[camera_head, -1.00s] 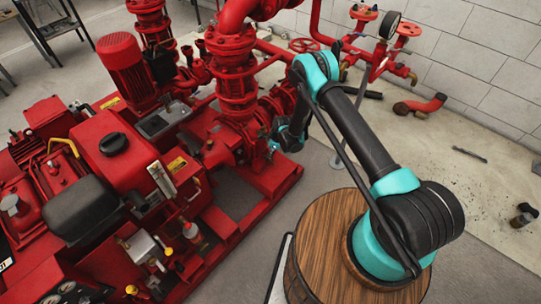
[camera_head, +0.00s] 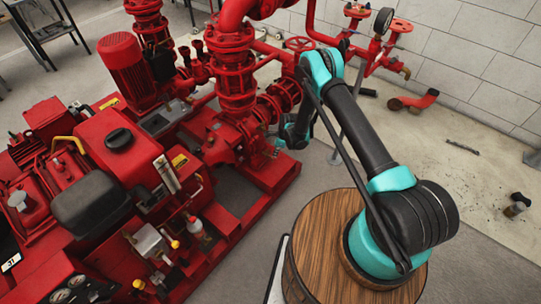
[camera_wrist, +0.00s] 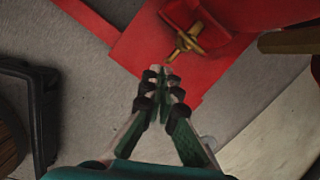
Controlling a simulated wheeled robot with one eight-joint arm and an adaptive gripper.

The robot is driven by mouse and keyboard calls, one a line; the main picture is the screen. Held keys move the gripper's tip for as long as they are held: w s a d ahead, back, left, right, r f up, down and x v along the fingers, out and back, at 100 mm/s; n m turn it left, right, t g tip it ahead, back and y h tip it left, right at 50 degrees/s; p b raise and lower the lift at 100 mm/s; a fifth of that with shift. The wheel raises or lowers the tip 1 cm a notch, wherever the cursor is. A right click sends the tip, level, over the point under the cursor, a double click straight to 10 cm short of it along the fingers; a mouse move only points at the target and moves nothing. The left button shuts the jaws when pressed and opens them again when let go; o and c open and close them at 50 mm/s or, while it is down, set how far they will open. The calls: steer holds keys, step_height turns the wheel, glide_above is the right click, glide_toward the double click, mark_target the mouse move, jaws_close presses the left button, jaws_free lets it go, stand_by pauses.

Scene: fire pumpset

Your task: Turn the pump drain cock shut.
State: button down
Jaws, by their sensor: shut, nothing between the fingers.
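The drain cock is a small brass piece with a cross-shaped handle (camera_wrist: 186,41) on the red pump casing, in the upper middle of the wrist view. My gripper (camera_wrist: 165,72) is shut and empty, its fingertips together just below the brass handle in the picture. Whether the tips touch the handle cannot be told. In the head view my gripper (camera_head: 277,142) is at the lower right side of the red pump (camera_head: 234,138), small and partly hidden by the arm. The cock cannot be made out clearly there.
The red pumpset base (camera_head: 267,182) runs under the pump and engine. A brass-coloured bar (camera_wrist: 290,40) juts in at the right of the wrist view. Red pipes and valves stand behind. Bare floor (camera_head: 318,175) lies right of the base.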

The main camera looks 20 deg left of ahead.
steer(key=v, duration=0.9)
steer(key=shift+s+r, duration=0.2)
steer(key=shift+s, duration=0.3)
steer(key=shift+d, duration=0.1)
steer(key=d+r+n+t, duration=0.1)
steer(key=d+r+n, duration=0.3)
steer(key=d+r, duration=0.8)
steer(key=d+r+n+t, duration=0.1)
steer(key=d+r+n, duration=0.5)
steer(key=r, duration=1)
steer(key=s+d+r+n+t+h, duration=0.1)
steer(key=s+d+r+n+h, duration=0.1)
steer(key=s+d+r, duration=0.8)
steer(key=s+d+f+n+t, duration=0.1)
steer(key=s+d+n, duration=0.4)
steer(key=s+d, duration=0.5)
steer(key=s, duration=0.3)
steer(key=shift+s+f+h, duration=0.2)
steer(key=shift+s+h, duration=0.15)
steer(key=shift+h, duration=0.05)
